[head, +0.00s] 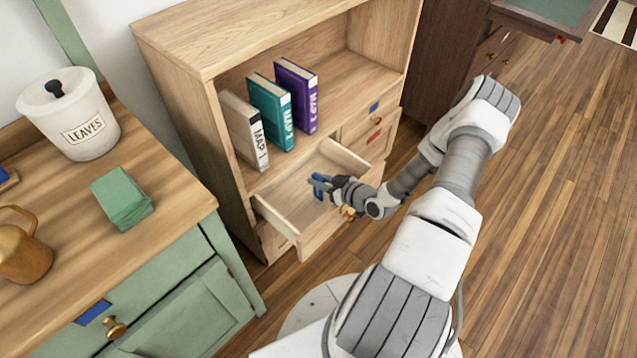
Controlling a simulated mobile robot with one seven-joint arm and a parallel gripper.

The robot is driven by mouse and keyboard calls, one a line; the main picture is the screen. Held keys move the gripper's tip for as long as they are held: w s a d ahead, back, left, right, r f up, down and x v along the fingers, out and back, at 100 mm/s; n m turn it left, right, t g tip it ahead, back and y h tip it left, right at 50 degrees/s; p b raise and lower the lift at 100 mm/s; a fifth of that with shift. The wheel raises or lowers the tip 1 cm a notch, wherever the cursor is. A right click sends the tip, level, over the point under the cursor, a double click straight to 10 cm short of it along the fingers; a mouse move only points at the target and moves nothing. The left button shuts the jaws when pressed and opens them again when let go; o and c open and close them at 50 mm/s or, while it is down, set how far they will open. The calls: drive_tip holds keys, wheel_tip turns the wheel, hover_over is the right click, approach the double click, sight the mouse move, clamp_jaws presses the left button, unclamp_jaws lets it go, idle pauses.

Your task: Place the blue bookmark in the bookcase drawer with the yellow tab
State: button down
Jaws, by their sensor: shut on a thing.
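My gripper (329,184) is shut on the blue bookmark (318,187), a small blue piece partly hidden by the fingers. It holds the bookmark over the open drawer (281,221) at the lower left of the wooden bookcase (200,50). The drawer is pulled out, and the part of its floor that shows looks empty. I cannot tell whether the bookmark touches the drawer floor. A brass knob shows near my wrist at the drawer front. No yellow tab can be made out; my arm hides part of the front.
Shut bookcase drawers at the right carry a blue tab (374,107) and a red tab (374,138). Three books, white (245,130), teal (271,112) and purple (297,96), stand behind the open drawer. A green cabinet (170,310) stands at left. The wooden floor at right is clear.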

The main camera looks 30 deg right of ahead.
drive_tip(key=shift+f, duration=0.15)
drive_tip(key=c, duration=0.8)
unclamp_jaws()
drive_tip(key=shift+f, duration=0.15)
drive_tip(key=shift+r, duration=0.2)
drive_tip(key=p+v, duration=0.3)
drive_tip(key=v, duration=0.9)
